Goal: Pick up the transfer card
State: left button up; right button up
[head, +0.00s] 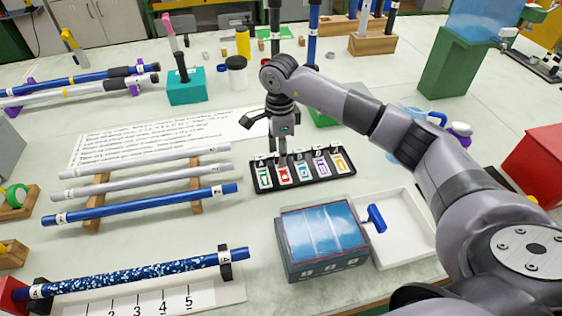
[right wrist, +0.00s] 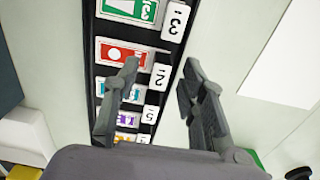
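A black card tray (head: 309,180) lies on the table with several coloured cards standing in a row of slots. In the head view they run green (head: 264,178), red (head: 284,175), teal (head: 303,173), purple (head: 321,167) and orange (head: 340,162). I cannot tell which one is the transfer card. My right gripper (head: 279,150) is over the tray's back edge, fingers pointing down. In the right wrist view the gripper (right wrist: 160,72) is open with nothing between its fingers; the red card (right wrist: 122,53) is just beyond one fingertip. My left gripper is not in view.
A blue-topped box (head: 324,270) and a white tray (head: 410,235) with a blue roller stand in front of the card tray. Rods on wooden supports (head: 95,203) lie to the left. A long paper sheet (head: 160,135) lies behind them.

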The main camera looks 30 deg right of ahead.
grip_shut()
jog(key=shift+r, duration=0.1)
dwell(0.4)
notch_tip(320, 180, up, 20)
dwell(0.5)
jog(key=c, duration=0.6)
grip_release()
jog(key=shift+c, duration=0.2)
grip_shut()
